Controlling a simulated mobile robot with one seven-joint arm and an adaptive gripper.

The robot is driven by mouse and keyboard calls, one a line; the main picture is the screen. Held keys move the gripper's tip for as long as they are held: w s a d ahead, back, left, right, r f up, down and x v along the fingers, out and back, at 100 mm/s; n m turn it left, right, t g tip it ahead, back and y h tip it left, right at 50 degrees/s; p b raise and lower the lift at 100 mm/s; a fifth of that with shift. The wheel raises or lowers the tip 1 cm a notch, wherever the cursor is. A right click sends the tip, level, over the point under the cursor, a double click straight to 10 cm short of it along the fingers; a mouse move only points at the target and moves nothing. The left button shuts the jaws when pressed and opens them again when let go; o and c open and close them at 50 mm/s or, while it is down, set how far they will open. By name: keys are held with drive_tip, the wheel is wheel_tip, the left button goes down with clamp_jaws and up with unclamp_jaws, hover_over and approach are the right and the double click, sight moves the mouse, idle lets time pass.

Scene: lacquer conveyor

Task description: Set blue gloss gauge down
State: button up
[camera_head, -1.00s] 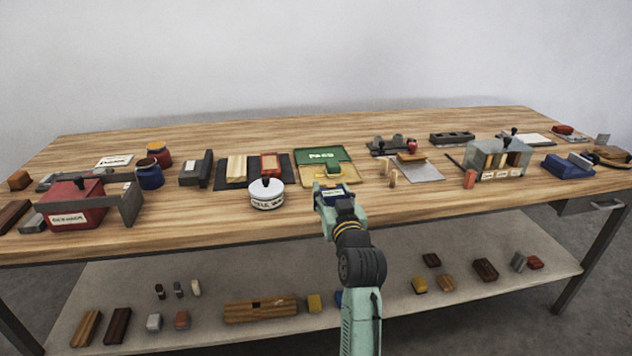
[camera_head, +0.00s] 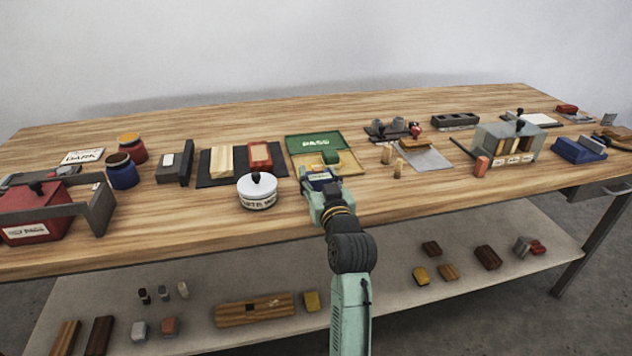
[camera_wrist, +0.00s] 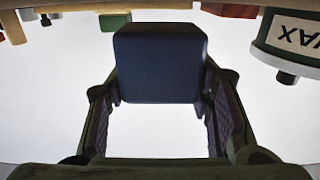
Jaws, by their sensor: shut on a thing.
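My gripper (camera_head: 322,189) is at the front middle of the workbench, just in front of the green and yellow PASS tray (camera_head: 355,162). It is shut on a dark blue block, the blue gloss gauge (camera_wrist: 160,62), which fills the space between the fingers in the wrist view. In the head view a small part of the blue gauge (camera_head: 321,178) shows at the fingertips, with a pale label on top. I cannot tell from the head view whether the gauge touches the bench. A green block (camera_head: 331,157) sits in the tray.
A white round tin (camera_head: 257,193) stands close to the left of my gripper. Small wooden pegs (camera_head: 398,167) and a grey sheet (camera_head: 427,156) lie to the right. A dark mat (camera_head: 205,181) with two blocks is behind left. Bare bench top (camera_head: 420,195) lies to the right.

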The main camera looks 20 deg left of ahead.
drive_tip(key=shift+f, duration=0.85)
drive_tip(key=shift+w+r, duration=0.1)
drive_tip(key=shift+r, duration=0.2)
drive_tip(key=shift+f, duration=0.35)
drive_tip(key=o, duration=1.4)
drive_tip(key=b+v, duration=0.3)
drive_tip(key=v, duration=0.8)
drive_tip(key=shift+r+b, duration=0.15)
drive_tip(key=shift+b, duration=0.25)
